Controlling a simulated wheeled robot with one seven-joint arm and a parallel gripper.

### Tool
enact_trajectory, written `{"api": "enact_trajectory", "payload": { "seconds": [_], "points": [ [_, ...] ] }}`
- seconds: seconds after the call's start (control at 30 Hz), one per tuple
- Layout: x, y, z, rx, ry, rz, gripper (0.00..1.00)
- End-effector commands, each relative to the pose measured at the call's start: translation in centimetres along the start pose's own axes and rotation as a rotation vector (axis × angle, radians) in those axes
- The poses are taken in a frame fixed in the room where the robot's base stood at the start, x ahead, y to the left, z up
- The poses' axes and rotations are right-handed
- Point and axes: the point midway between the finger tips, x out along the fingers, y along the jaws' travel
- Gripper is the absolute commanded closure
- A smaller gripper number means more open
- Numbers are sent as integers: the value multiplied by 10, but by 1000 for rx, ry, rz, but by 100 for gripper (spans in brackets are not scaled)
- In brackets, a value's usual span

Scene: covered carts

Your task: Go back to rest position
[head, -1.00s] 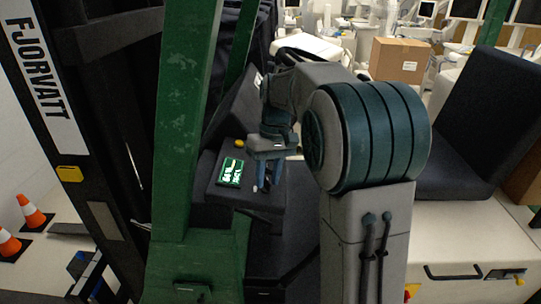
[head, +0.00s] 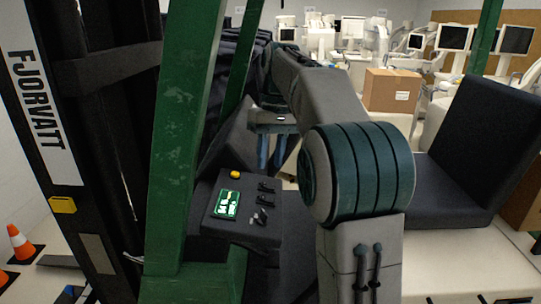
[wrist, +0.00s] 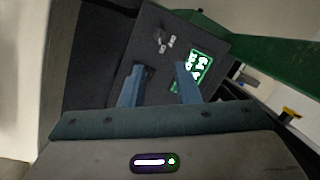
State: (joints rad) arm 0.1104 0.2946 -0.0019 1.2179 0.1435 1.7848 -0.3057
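My gripper (head: 271,158) hangs in the air beyond the control panel (head: 217,208) in the head view, with its blue fingers pointing down. In the wrist view my gripper (wrist: 160,82) shows two blue fingers with a gap between them and nothing held. The dark panel (wrist: 152,25) lies below and past the fingertips there, apart from them as far as I can tell. My arm bends from the lower middle of the head view up and back to the gripper.
The panel carries a lit green display (head: 228,204), a yellow button (head: 235,174) and small black levers (head: 266,187). A green post (head: 183,150) and black mast (head: 95,120) stand left. A black seat (head: 485,150) is right, a cardboard box (head: 391,90) behind. Traffic cones (head: 20,243) stand lower left.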

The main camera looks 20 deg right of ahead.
Motion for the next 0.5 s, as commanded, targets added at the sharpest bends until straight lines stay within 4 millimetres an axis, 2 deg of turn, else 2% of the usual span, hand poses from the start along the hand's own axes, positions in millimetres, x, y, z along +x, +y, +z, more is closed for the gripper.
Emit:
{"api": "enact_trajectory", "payload": {
  "seconds": [0.3,0.37,0.5],
  "points": [
    [2,-2,4,4,6,4,71],
    [4,-4,9,10,19,13,71],
    [17,-13,33,41,69,46,71]
  ]
}}
